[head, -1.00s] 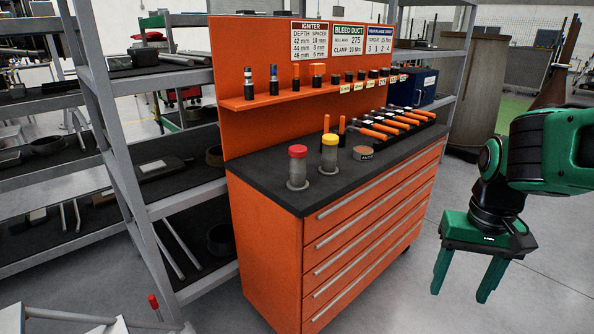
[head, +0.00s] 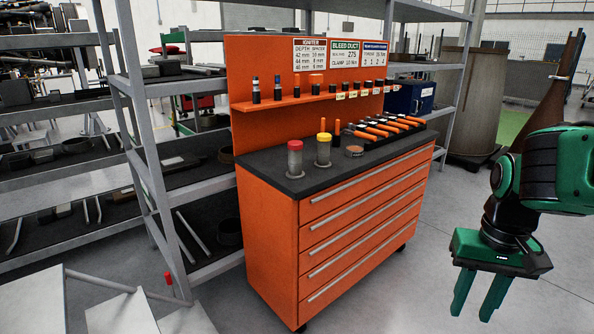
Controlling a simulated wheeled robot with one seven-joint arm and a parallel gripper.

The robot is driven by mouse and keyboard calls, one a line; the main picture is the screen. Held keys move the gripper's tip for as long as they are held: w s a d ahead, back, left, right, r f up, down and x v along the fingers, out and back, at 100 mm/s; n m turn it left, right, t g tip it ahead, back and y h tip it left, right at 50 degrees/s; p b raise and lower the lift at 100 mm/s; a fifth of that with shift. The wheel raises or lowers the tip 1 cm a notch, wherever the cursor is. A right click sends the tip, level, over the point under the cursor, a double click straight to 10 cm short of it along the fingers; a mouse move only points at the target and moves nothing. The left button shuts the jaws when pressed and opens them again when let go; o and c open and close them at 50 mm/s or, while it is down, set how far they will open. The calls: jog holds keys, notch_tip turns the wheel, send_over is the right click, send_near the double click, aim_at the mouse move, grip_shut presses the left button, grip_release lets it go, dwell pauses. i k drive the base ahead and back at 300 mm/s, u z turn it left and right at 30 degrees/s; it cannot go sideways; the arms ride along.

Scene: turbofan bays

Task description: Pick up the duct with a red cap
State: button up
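The duct with a red cap (head: 295,159) stands upright near the left front corner of the dark top of the orange tool cabinet (head: 350,215). It has a grey body and a wider base. A similar duct with a yellow cap (head: 324,150) stands just right of it and a little apart. My gripper (head: 480,294) is at the right, well away from the cabinet and the ducts. Its two green fingers point down, spread apart, with nothing between them.
An orange back panel (head: 262,70) with a small shelf rises behind. A grey shelving rack (head: 150,160) stands left. Grey floor (head: 420,270) is clear at front right.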

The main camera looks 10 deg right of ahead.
aim_at(295, 147)
jog(key=z, duration=0.5)
jog(key=i, duration=0.95)
jog(key=u, duration=0.05)
